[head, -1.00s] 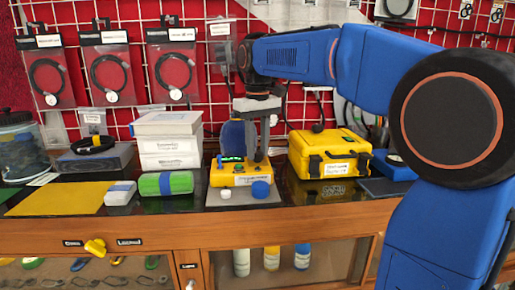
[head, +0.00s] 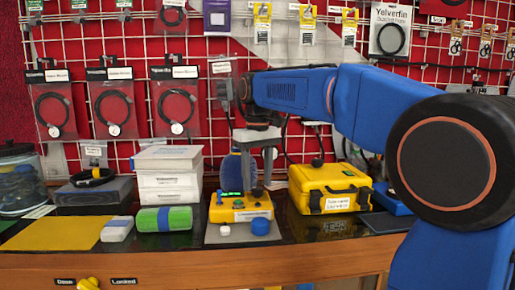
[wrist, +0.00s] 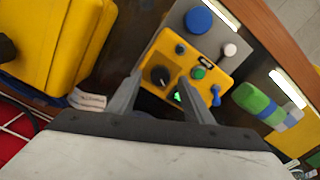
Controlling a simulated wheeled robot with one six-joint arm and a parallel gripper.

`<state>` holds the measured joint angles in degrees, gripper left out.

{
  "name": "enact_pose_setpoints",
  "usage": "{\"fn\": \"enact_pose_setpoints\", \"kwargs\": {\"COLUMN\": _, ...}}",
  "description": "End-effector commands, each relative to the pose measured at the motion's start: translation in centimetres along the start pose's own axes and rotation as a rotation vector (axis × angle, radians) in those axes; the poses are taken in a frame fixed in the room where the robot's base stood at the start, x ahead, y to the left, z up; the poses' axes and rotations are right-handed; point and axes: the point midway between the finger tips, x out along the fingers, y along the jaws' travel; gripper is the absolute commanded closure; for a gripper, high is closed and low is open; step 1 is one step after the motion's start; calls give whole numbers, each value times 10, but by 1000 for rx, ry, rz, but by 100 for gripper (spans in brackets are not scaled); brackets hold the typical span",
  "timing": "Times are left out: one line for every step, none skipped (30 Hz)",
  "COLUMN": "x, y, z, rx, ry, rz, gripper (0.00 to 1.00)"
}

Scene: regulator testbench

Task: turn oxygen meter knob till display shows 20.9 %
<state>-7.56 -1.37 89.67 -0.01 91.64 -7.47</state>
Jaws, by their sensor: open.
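The oxygen meter is a yellow box (head: 238,207) with a lit green display, standing on a grey plate on the bench. Its face also shows in the wrist view (wrist: 199,63). The display (wrist: 178,97) is partly hidden by a finger in the wrist view, and its digits are too small to read. A black round knob (wrist: 160,75) sits on the face. My gripper (wrist: 161,78) is open, pointing down over the meter, with a fingertip on either side of the knob in the wrist view. I cannot tell whether the fingers touch it. The gripper also shows in the head view (head: 257,184).
A blue cap (head: 260,227) and a white cap (head: 225,230) are in front of the meter. The red grid wall is behind.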

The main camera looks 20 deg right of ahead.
Motion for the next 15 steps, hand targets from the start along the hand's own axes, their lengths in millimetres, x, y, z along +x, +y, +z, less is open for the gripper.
{"fn": "enact_pose_setpoints", "kwargs": {"x": -8, "y": 0, "z": 0, "rx": 0, "ry": 1, "rz": 0, "gripper": 54}}
{"fn": "enact_pose_setpoints", "kwargs": {"x": -14, "y": 0, "z": 0, "rx": 0, "ry": 2, "rz": 0, "gripper": 54}}
{"fn": "enact_pose_setpoints", "kwargs": {"x": -21, "y": 0, "z": 0, "rx": 0, "ry": 3, "rz": 0, "gripper": 54}}
{"fn": "enact_pose_setpoints", "kwargs": {"x": -27, "y": 0, "z": -1, "rx": 0, "ry": 3, "rz": 0, "gripper": 54}}
{"fn": "enact_pose_setpoints", "kwargs": {"x": -33, "y": 0, "z": -1, "rx": 0, "ry": 3, "rz": 0, "gripper": 54}}
{"fn": "enact_pose_setpoints", "kwargs": {"x": -41, "y": 0, "z": -1, "rx": 0, "ry": 3, "rz": 0, "gripper": 54}}
{"fn": "enact_pose_setpoints", "kwargs": {"x": -47, "y": 0, "z": -1, "rx": 0, "ry": 3, "rz": 0, "gripper": 54}}
{"fn": "enact_pose_setpoints", "kwargs": {"x": -53, "y": 0, "z": -1, "rx": 0, "ry": 3, "rz": 0, "gripper": 54}}
{"fn": "enact_pose_setpoints", "kwargs": {"x": -61, "y": 0, "z": -1, "rx": 0, "ry": 2, "rz": 0, "gripper": 54}}
{"fn": "enact_pose_setpoints", "kwargs": {"x": -67, "y": 0, "z": -1, "rx": 0, "ry": 2, "rz": 0, "gripper": 54}}
{"fn": "enact_pose_setpoints", "kwargs": {"x": -73, "y": 0, "z": -1, "rx": 0, "ry": 2, "rz": 0, "gripper": 54}}
{"fn": "enact_pose_setpoints", "kwargs": {"x": -81, "y": 0, "z": -1, "rx": 0, "ry": 2, "rz": 0, "gripper": 54}}
{"fn": "enact_pose_setpoints", "kwargs": {"x": -87, "y": 0, "z": -1, "rx": 0, "ry": 2, "rz": 0, "gripper": 54}}
{"fn": "enact_pose_setpoints", "kwargs": {"x": -93, "y": 0, "z": -1, "rx": 0, "ry": 3, "rz": 0, "gripper": 54}}
{"fn": "enact_pose_setpoints", "kwargs": {"x": -101, "y": 0, "z": -1, "rx": 0, "ry": 3, "rz": 0, "gripper": 54}}
